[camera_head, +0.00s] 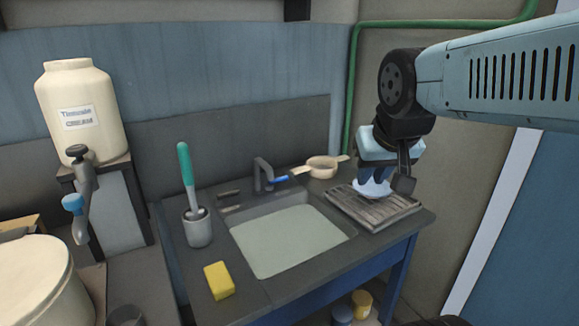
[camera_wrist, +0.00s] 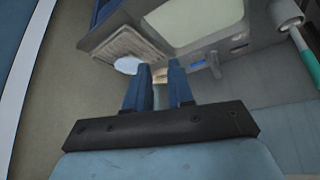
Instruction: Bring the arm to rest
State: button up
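My gripper (camera_head: 378,178) is at the end of my raised arm, over the ribbed drying rack (camera_head: 392,216) at the right of the counter. In the wrist view my gripper (camera_wrist: 160,68) has its two blue fingers apart, with a gap and nothing held between them. A white plate (camera_head: 370,190) is at the rack, partly hidden behind my gripper in the head view. The wrist view shows the plate (camera_wrist: 127,65) beside the left finger, apart from the gap. Whether a finger touches it I cannot tell.
A sink (camera_head: 290,240) with a faucet (camera_head: 262,173) lies left of the rack. A yellow sponge (camera_head: 219,281) and a grey holder (camera_head: 198,230) with a green-handled brush are at the left. A green pipe (camera_head: 350,90) runs along the wall.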

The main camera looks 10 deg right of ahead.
jog(key=shift+s+a+n+g+y, duration=0.15)
jog(key=shift+s+a+n+y, duration=0.1)
jog(key=shift+s, duration=0.3)
jog(key=shift+s+a+n+g+y, duration=0.15)
jog(key=shift+s+n, duration=0.1)
jog(key=shift+s, duration=0.3)
dwell(0.4)
